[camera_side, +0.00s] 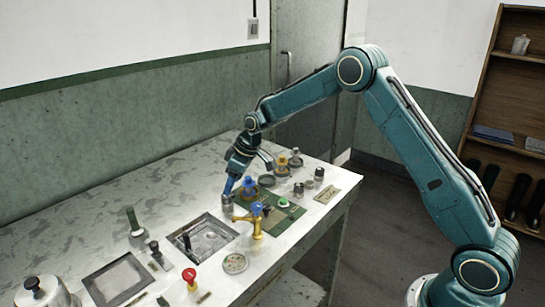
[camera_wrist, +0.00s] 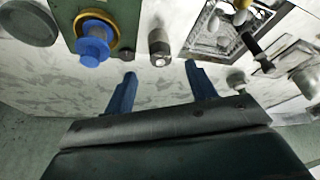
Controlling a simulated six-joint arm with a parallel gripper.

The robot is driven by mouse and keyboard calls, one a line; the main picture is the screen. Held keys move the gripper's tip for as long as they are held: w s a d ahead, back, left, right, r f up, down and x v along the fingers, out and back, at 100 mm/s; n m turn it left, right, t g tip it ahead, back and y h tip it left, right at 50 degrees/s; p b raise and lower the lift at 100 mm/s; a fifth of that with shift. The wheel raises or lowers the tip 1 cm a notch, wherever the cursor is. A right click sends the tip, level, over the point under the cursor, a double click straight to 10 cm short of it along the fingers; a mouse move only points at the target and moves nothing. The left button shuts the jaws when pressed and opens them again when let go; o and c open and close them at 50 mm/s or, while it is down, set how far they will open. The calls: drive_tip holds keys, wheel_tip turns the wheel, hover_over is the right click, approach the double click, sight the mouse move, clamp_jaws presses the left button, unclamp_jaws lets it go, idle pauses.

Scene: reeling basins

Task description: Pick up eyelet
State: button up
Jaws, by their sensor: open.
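My gripper (camera_wrist: 160,69) has its two blue fingers spread, with nothing between them in the wrist view. A small grey cylinder with a pale end and a dark spot (camera_wrist: 160,48) lies just beyond the fingertips, about midway between them. I cannot tell for sure whether it is the eyelet. In the side view my gripper (camera_side: 229,187) points down at the table, just above a short grey cylinder (camera_side: 228,205). Contact cannot be made out there.
A green board (camera_side: 285,219) lies right of the gripper. A blue knob on a yellow ring (camera_wrist: 94,45) stands close to the left finger. A yellow tap (camera_side: 257,224) and a sunken square basin (camera_side: 203,236) are nearby. The table's back left is clear.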

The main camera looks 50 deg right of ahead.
sight(227, 200)
drive_tip(key=shift+x, duration=2.6)
drive_tip(key=c, duration=1.1)
